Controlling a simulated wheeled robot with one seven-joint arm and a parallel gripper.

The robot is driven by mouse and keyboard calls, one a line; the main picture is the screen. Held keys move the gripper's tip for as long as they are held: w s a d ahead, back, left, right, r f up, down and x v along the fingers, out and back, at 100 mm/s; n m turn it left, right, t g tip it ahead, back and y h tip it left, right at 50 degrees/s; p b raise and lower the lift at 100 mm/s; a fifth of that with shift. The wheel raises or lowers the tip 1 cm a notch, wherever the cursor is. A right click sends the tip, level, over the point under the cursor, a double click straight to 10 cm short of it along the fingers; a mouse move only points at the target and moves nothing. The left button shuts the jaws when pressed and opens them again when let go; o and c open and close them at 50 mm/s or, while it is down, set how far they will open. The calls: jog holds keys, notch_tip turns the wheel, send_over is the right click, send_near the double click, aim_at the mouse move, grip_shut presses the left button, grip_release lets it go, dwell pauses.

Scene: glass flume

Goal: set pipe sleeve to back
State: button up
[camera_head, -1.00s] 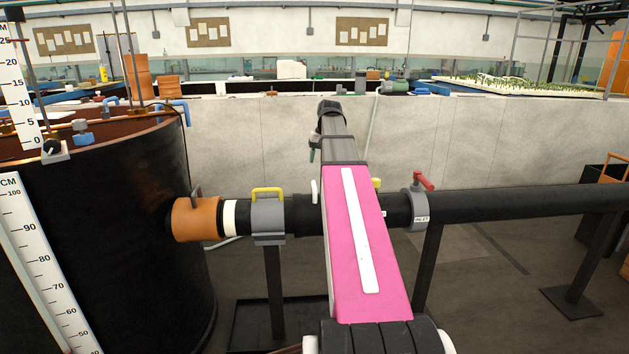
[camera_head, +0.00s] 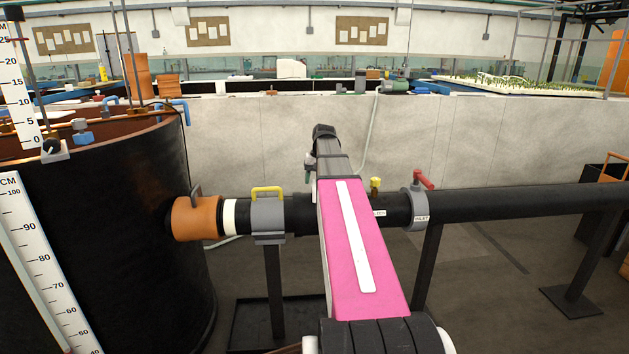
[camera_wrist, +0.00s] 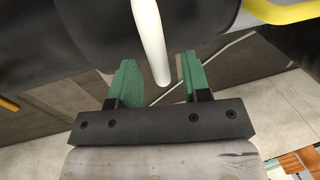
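A black pipe runs across the middle of the head view. A thicker black sleeve section (camera_head: 303,215) on it sits right of the grey clamp, partly hidden behind my arm. In the wrist view a white handle (camera_wrist: 148,35) hangs from a dark rounded body (camera_wrist: 75,30), which I take to be the sleeve. My gripper (camera_wrist: 158,58) has two green fingers, spread apart. The handle's lower end lies between them in the picture, with gaps on both sides. I cannot tell contact. In the head view the fingers are mostly hidden by my arm.
Left of the sleeve are a grey clamp with a yellow handle (camera_head: 268,190), an orange collar (camera_head: 195,218) and a large black tank (camera_head: 110,230). To the right are a small yellow valve (camera_head: 375,185) and a red-levered inlet valve (camera_head: 415,207). A pale wall (camera_head: 470,140) stands behind.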

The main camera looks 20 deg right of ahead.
grip_shut()
jog(key=d, duration=0.3)
jog(key=s+d, duration=0.1)
jog(key=d, duration=0.2)
jog(key=s+d, duration=0.1)
jog(key=d, duration=0.2)
jog(key=shift+s, duration=0.25)
jog(key=shift+o, duration=0.5)
grip_release()
jog(key=shift+r, duration=0.1)
notch_tip(320, 180, up, 10)
jog(key=d, duration=0.2)
jog(key=shift+s+r, duration=0.25)
jog(key=shift+s, duration=0.1)
